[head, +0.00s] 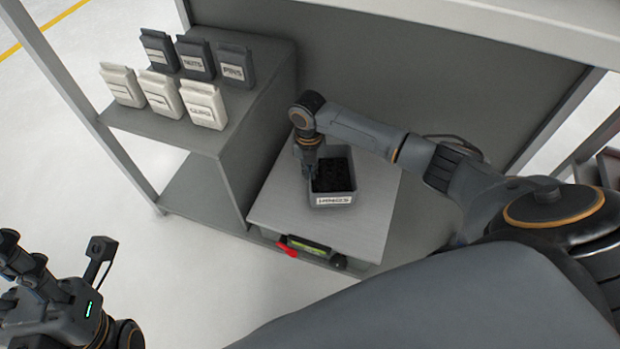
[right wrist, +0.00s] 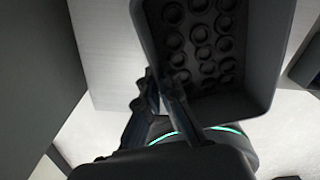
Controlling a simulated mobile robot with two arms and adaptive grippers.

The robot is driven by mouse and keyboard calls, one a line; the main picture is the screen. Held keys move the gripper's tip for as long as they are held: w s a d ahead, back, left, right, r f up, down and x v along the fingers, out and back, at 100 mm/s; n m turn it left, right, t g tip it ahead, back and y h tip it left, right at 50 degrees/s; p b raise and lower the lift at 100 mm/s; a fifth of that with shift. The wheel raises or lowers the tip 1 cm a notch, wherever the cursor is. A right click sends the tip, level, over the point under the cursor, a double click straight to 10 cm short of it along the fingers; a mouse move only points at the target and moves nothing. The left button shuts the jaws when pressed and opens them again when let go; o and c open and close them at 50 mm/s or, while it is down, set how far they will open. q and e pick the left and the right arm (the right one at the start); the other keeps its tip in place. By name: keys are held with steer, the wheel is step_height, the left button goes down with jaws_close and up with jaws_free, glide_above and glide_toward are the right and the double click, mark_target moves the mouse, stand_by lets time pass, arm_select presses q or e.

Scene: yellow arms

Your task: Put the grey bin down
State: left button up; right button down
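The grey bin (head: 334,200) has a white label on its front and dark contents. It is upright over the light-grey plate of a scale (head: 280,208); I cannot tell whether its base touches the plate. My right gripper (head: 309,172) is at the bin's left wall. In the right wrist view, the fingers (right wrist: 163,95) straddle the wall of the bin (right wrist: 262,60), close together, one inside and one outside. Round dark parts show in the bin. My left gripper (head: 18,262) is at the lower left, away from the bin; its finger opening is unclear.
A scale display (head: 308,247) with a red part faces the front. The plate is clear around the bin. A back panel (head: 390,80) stands behind.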

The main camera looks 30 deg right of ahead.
step_height(320, 180, down, 3)
steer(key=shift+s+r+b, duration=0.1)
steer(key=shift+b, duration=0.35)
steer(key=c, duration=1.5)
jaws_free()
